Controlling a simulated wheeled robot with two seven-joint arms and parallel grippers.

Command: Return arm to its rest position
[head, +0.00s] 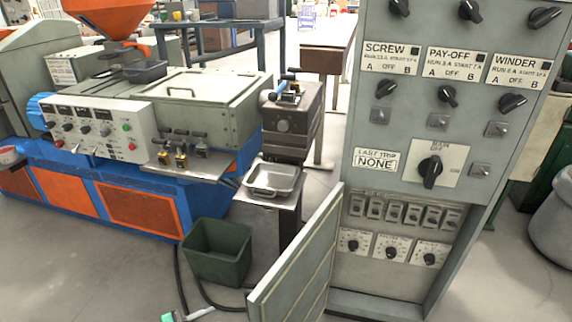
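Neither of my arms nor grippers can be made out in the head view. A grey control cabinet (398,165) fills the right side. It has labelled panels for SCREW, PAY-OFF and WINDER with dark rotary knobs, and a large MAIN knob (430,170) beside a LAST TRIP NONE label. Its lower door (297,262) stands swung open to the left, showing a row of small breakers (395,212) and several white dials (391,247).
A blue and orange extruder machine (140,205) stands at the left, with an orange hopper (110,17). A metal tray (271,181) sits on a stand. A dark green bin (217,252) and cables lie on the floor. A small teal and white item (187,315) is at the bottom edge.

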